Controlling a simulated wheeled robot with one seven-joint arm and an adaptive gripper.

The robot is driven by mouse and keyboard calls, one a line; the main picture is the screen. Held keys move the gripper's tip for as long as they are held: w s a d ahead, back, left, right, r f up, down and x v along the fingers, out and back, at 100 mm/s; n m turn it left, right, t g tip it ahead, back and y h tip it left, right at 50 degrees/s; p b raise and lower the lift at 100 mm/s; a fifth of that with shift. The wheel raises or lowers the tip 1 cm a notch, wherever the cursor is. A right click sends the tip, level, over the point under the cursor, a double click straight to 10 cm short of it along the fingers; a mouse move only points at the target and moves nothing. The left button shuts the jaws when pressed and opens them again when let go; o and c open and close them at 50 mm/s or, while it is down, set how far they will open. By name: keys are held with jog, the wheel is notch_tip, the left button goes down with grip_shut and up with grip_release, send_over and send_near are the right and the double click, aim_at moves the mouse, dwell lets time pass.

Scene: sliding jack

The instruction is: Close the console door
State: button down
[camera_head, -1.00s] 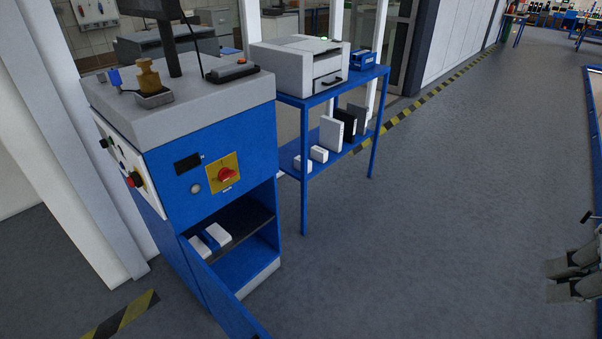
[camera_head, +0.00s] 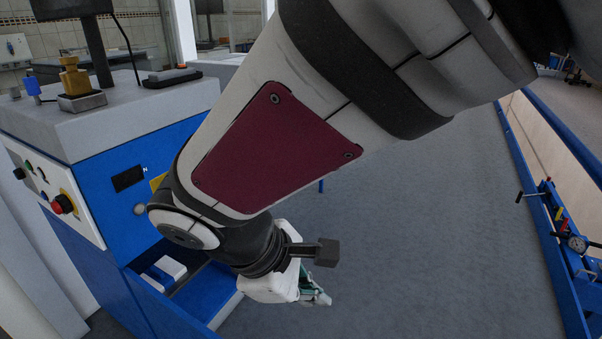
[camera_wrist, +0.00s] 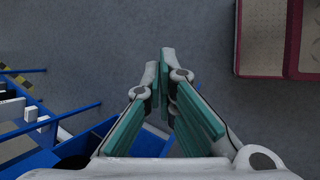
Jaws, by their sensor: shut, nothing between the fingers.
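The blue console (camera_head: 100,180) stands at the left of the head view, with a grey top and a control panel on its side. Its lower compartment (camera_head: 205,290) is open, with white boxes (camera_head: 172,268) on the shelf inside. The console door (camera_head: 140,305) stands swung out at the left of the opening, its lower part cut off by the frame. My gripper (camera_head: 318,298) is to the right of the opening, pointing down, partly behind my arm. In the wrist view my gripper (camera_wrist: 166,70) has its teal-padded fingers shut and empty over floor, with blue surfaces below and beside it.
A blue shelf rack (camera_wrist: 60,114) stands at the left of the wrist view.

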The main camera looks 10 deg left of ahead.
jog(key=s+a+f+n+t+b, duration=0.25)
jog(key=s+a+f+n, duration=0.2)
jog(key=a+f, duration=0.35)
jog(key=s+a+f+n+t+y+b, duration=0.1)
jog(key=s+a+f+n+b, duration=0.3)
jog(key=f, duration=0.6)
jog(key=s+a+f+n+t+b, duration=0.1)
jog(key=s+a+f+n+b, duration=0.1)
jog(key=s+a+f+n, duration=0.45)
jog(key=w+d+f+m+b, duration=0.1)
jog(key=w+d+f+b, duration=0.1)
jog(key=w+f, duration=0.7)
jog(key=shift+w+d+f+b, duration=0.15)
jog(key=shift+w+d+b, duration=0.45)
jog(key=shift+w, duration=1.3)
jog(key=shift+d, duration=0.2)
